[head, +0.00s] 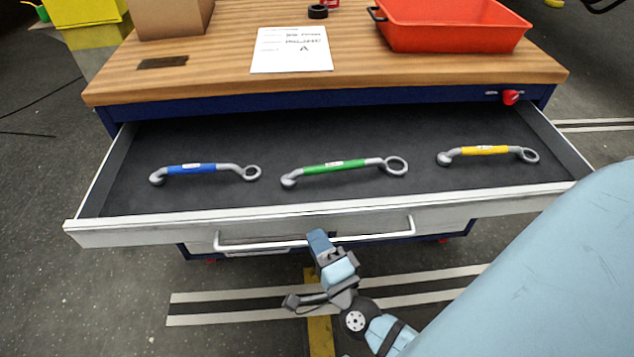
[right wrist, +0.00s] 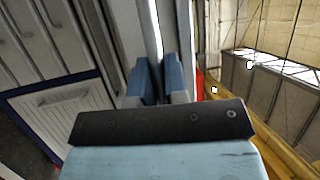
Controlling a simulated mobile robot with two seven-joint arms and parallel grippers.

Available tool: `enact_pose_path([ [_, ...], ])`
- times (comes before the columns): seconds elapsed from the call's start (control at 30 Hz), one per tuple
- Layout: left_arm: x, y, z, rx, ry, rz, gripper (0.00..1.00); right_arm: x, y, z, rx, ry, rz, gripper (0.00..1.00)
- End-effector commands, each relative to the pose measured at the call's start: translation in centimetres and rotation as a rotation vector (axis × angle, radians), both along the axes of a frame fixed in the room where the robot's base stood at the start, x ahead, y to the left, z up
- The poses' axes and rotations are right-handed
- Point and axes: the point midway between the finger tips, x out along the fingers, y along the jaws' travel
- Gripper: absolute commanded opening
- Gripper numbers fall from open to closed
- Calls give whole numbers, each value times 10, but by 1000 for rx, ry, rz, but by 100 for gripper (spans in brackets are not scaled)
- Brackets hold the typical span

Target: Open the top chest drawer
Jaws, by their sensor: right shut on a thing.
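The top chest drawer (head: 150,235) is pulled out far from under the wooden worktop, and its dark inside shows. Its pale bar handle (head: 385,234) runs along the front. My right gripper (head: 318,238) is at the middle of the handle, shut on it. In the right wrist view the two blue fingers (right wrist: 158,80) close around the pale bar. In the drawer lie three wrenches: one with a blue grip (head: 190,169), one with a green grip (head: 335,166) and one with a yellow grip (head: 485,150). My left gripper is not in view.
On the worktop (head: 215,65) are a red tray (head: 450,35), a paper sheet (head: 290,50), a black ring (head: 318,12) and a cardboard box (head: 170,18). A red lock (head: 510,97) sits at the chest's upper right. Striped floor in front is clear.

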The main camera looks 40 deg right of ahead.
Motion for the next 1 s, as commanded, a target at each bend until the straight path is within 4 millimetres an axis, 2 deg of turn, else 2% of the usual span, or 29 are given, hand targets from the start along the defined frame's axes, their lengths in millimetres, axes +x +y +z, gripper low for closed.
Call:
enact_pose_path([
  [0.27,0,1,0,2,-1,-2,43,0,0,0,-1,0,0,0],
  [0.3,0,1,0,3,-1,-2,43,0,0,0,-1,0,0,16],
  [0.4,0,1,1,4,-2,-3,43,0,0,0,0,0,0,38],
  [0.77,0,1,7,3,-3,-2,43,0,0,5,0,0,0,38],
  [0.87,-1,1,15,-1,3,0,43,0,0,16,0,0,0,38],
  [1.0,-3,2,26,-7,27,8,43,0,0,40,0,-1,-1,38],
])
